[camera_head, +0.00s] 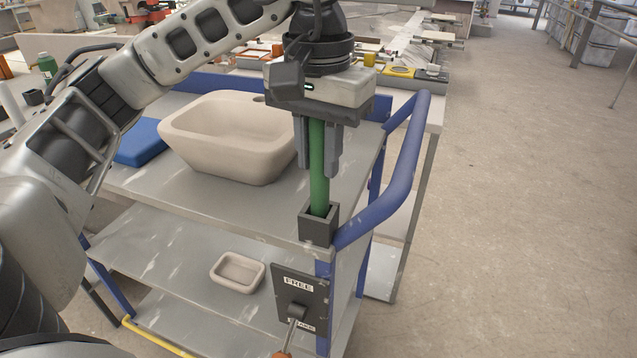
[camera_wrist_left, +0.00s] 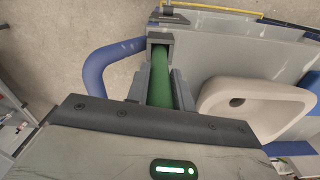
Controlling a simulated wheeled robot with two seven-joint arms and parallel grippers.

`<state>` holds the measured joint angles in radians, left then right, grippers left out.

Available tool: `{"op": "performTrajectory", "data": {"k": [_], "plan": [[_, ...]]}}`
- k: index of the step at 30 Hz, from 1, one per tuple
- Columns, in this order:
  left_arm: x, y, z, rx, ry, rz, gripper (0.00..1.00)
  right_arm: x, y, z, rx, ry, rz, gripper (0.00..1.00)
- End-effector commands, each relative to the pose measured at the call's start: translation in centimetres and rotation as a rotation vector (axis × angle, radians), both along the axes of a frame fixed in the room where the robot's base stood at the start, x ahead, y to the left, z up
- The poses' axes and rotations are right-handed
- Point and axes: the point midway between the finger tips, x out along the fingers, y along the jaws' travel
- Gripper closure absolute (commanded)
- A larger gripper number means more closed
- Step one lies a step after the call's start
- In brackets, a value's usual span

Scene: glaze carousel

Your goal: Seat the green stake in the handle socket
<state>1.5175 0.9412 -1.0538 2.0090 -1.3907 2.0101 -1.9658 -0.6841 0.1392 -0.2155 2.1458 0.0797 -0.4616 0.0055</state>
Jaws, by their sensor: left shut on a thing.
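The green stake (camera_head: 318,168) stands upright, and its lower end is inside the dark square handle socket (camera_head: 318,227) at the cart's corner. How deep the end goes is hidden by the socket walls. My left gripper (camera_head: 320,160) is above the socket, pointing down, shut on the upper part of the stake. In the left wrist view, the green stake (camera_wrist_left: 161,80) runs between the fingers to the socket (camera_wrist_left: 160,38). My right gripper is not in view.
The cart's grey top shelf (camera_head: 250,215) carries a beige basin (camera_head: 225,140) and a blue item (camera_head: 140,142). A blue handle (camera_head: 405,165) curves beside the socket. A FREE/BRAKE lever plate (camera_head: 300,300) hangs below; a small dish (camera_head: 237,271) sits lower. Floor at right is clear.

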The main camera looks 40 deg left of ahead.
Motion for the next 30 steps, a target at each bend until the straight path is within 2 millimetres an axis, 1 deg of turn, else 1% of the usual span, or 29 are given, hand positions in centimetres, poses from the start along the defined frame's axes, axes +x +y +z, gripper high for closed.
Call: {"op": "performTrajectory", "data": {"k": [1, 3, 5, 8, 11, 12, 13, 14, 23, 26, 29, 30], "plan": [[0.0, 0.0, -1.8, 0.0, 0.0, 0.0, 1.0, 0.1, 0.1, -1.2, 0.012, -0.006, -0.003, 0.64], [0.0, 0.0, -2.7, 0.0, -0.001, 0.0, 1.0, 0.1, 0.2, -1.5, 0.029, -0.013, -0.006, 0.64], [0.0, 0.0, -3.0, 0.0, -0.001, 0.0, 1.0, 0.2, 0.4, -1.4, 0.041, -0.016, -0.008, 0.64], [0.0, 0.0, -2.8, 0.0, -0.002, 0.001, 1.0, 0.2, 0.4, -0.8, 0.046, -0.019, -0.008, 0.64], [0.0, 0.0, -2.6, 0.0, -0.002, 0.001, 1.0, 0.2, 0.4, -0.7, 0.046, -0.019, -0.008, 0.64], [0.0, 0.0, -2.7, 0.0, -0.001, 0.001, 0.69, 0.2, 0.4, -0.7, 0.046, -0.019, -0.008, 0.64], [0.0, 0.0, -2.7, 0.0, -0.001, 0.001, 0.6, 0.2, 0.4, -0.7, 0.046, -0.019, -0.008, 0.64], [0.0, 0.0, -2.7, 0.0, -0.001, 0.001, 0.55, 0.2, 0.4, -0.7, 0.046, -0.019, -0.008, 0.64], [0.0, 0.0, -2.5, 0.0, -0.001, 0.001, 0.55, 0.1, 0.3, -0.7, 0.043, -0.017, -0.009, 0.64], [0.1, 0.0, -1.5, 0.0, -0.003, 0.001, 0.55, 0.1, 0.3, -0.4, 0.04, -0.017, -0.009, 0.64], [0.1, 0.0, 0.3, 0.0, -0.005, 0.001, 0.55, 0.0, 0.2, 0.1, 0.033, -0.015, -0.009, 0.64], [0.1, 0.0, 1.2, 0.001, -0.007, 0.002, 0.55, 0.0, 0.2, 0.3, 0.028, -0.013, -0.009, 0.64]]}}
